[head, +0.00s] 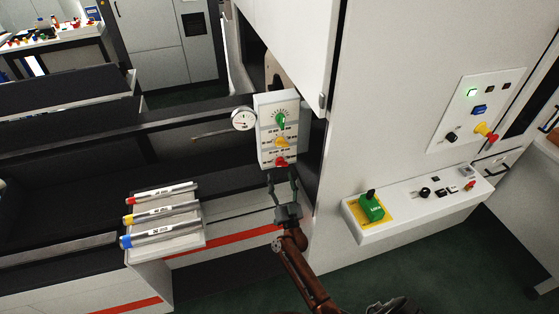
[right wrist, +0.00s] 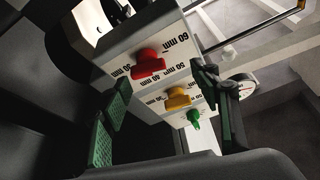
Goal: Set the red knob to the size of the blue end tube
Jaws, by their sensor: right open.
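The control panel (head: 267,151) carries a green knob (head: 281,119), a yellow knob (head: 281,141) and, lowest, the red knob (head: 281,161). The red knob also shows in the right wrist view (right wrist: 148,64), with mm labels beside it, one reading 60 mm. The blue end tube (head: 160,234) lies nearest on a light rack (head: 189,242); its printed size is too small to read. My right gripper (head: 281,176) is open just below the red knob. In the right wrist view its fingers are spread on either side of the knobs, apart from the red knob. My left gripper is not in view.
Red-ended (head: 165,192) and yellow-ended (head: 161,213) tubes lie beside the blue one. A round gauge (head: 243,119) sits left of the panel. A white cabinet wall (head: 380,120) stands close on the right, with a ledge holding a green switch (head: 371,208).

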